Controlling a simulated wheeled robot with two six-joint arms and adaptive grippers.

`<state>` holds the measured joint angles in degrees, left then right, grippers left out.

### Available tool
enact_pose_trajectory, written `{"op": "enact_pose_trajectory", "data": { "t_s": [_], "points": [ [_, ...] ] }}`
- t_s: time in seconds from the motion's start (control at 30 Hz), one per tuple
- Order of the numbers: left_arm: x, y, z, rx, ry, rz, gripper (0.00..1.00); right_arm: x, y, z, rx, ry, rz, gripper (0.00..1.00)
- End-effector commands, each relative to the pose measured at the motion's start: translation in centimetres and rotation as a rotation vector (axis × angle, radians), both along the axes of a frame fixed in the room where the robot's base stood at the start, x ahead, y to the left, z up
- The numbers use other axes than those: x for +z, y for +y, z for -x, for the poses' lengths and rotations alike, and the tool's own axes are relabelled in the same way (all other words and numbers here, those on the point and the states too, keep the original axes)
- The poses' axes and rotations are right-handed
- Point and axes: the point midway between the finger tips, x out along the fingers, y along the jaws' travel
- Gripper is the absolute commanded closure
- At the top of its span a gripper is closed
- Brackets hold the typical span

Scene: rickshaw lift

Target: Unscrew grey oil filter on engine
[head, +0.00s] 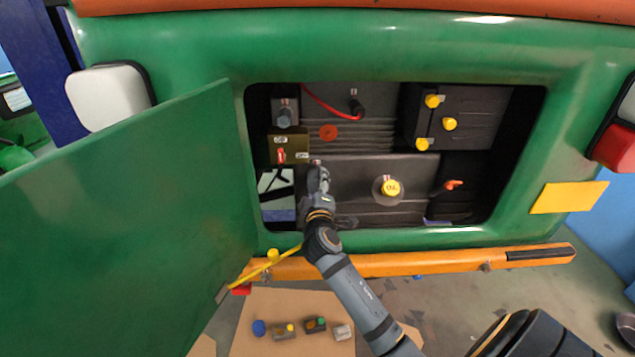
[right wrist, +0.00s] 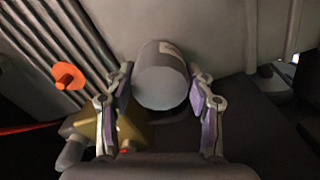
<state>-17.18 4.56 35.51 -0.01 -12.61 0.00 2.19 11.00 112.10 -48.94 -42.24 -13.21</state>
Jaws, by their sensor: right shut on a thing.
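The grey oil filter (right wrist: 163,82) is a short, plain cylinder with a pale label near its far end, in the middle of the right wrist view. My right gripper (right wrist: 160,98) is shut on it, one finger on each side. In the head view my right gripper (head: 318,178) reaches into the open engine bay at its left part, and mostly hides the filter there. The engine (head: 355,180) is a dark grey block behind it. My left gripper is not in view.
A brass switch box (head: 289,147) with a red switch sits left of my gripper. A yellow oil cap (head: 391,188) is to its right. The green hatch door (head: 130,225) stands open at left. An orange bumper (head: 400,265) runs below the bay.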

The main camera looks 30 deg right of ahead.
Motion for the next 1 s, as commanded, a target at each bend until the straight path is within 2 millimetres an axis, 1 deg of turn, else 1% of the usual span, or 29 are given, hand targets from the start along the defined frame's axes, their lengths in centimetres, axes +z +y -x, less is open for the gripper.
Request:
{"op": "enact_pose_trajectory", "data": {
  "t_s": [0.03,0.4,0.57,0.83,1.0],
  "points": [
    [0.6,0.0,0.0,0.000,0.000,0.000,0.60,0.4,0.0,0.0,0.000,0.011,0.020,0.84],
    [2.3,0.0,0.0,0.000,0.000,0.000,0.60,0.3,0.0,0.0,-0.001,0.107,0.177,0.84],
    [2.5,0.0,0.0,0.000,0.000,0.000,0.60,0.2,0.0,-0.1,-0.001,0.123,0.207,0.84],
    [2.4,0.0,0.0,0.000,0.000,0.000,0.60,0.2,0.0,-0.1,-0.001,0.125,0.210,0.84],
    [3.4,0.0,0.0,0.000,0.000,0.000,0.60,0.4,0.0,-0.1,0.000,0.159,0.264,0.84]
  ]
}}
